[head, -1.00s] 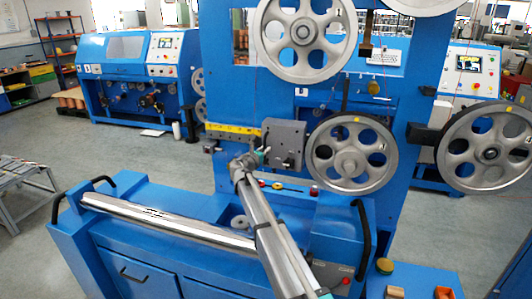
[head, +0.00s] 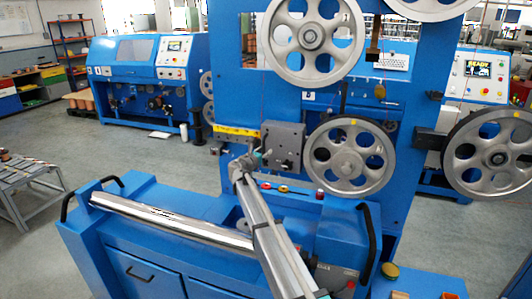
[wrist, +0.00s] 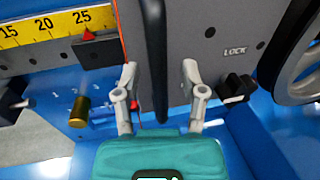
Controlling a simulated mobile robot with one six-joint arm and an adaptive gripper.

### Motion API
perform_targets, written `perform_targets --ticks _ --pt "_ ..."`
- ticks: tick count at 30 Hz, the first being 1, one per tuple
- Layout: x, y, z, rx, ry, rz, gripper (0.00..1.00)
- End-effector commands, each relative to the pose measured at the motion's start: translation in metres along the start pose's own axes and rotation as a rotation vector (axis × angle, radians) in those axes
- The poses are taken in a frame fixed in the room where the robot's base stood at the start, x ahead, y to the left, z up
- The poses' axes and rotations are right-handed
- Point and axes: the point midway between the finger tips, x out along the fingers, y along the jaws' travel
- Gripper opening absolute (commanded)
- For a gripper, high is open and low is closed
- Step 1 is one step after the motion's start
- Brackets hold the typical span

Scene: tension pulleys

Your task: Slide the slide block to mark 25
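The grey slide block (head: 284,145) stands at the right end of the yellow scale (head: 237,131). In the wrist view, its plate (wrist: 190,30) bears the word LOCK. A red pointer (wrist: 90,36) on a dark bracket stands under the scale, near the numeral 25 and slightly right of its middle. My gripper (head: 259,157) is at the block's lower left. In the wrist view, my gripper (wrist: 160,72) is open, its fingers on either side of a black upright handle (wrist: 152,45).
A spoked wheel (head: 348,156) sits right of the block. A black knob (wrist: 237,87) is right of my fingers and a brass knob (wrist: 79,112) is at left. The blue bench with a shiny roller (head: 165,220) stands in front.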

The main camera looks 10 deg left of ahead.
Motion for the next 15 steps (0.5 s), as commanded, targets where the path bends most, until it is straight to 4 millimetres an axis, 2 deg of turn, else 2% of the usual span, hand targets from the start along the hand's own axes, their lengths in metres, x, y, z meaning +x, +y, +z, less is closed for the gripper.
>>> perform_targets --ticks 8,15 --pt "-0.001 0.0 0.0 0.0 0.0 0.0 0.54" --pt "-0.015 0.0 0.0 0.0 0.0 0.002 0.54"
